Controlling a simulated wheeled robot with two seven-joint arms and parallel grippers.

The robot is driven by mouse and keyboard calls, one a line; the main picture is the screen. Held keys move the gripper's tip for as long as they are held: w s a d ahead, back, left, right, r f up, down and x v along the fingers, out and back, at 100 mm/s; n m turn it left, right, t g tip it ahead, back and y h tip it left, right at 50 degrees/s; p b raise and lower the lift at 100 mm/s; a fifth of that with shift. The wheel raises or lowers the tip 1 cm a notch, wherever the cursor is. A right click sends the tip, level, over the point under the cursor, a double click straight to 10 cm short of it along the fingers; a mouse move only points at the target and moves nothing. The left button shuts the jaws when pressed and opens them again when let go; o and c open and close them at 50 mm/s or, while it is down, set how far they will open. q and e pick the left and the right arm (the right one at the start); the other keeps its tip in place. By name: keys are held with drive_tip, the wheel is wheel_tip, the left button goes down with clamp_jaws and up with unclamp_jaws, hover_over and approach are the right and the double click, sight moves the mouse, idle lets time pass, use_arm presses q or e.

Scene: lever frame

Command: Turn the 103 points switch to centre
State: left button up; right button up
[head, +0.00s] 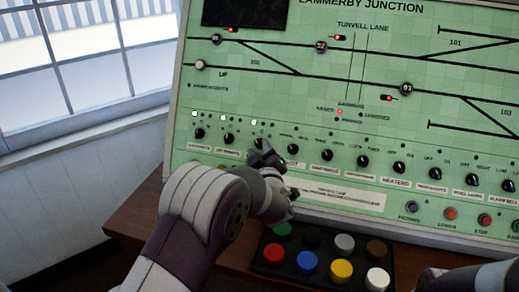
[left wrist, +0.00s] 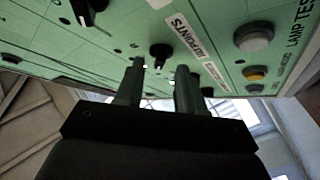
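A row of small black rotary knobs runs along the lower part of the green panel (head: 300,75). Three stand at its left end under white lamps: a first knob (head: 199,133), a second knob (head: 229,139) and a third knob (head: 257,143), partly covered by my left gripper (head: 265,154). The labels are too small to read for 103. In the left wrist view, my left gripper (left wrist: 158,80) is open, with a black knob (left wrist: 160,55) just beyond and between its fingertips. A label ending in POINTS (left wrist: 188,33) is near it. The knob's pointer direction is unclear. My right arm's dark end (head: 430,281) shows at lower right; its fingers cannot be made out.
More knobs continue right, including one close by (head: 293,149). A black box of coloured buttons (head: 325,258) sits on the brown desk (head: 140,225) below the panel. A window (head: 80,60) is at left. The left wrist view also shows large round lamps or buttons (left wrist: 254,37).

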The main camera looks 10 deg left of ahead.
use_arm(q)
drive_tip(key=shift+x, duration=0.95)
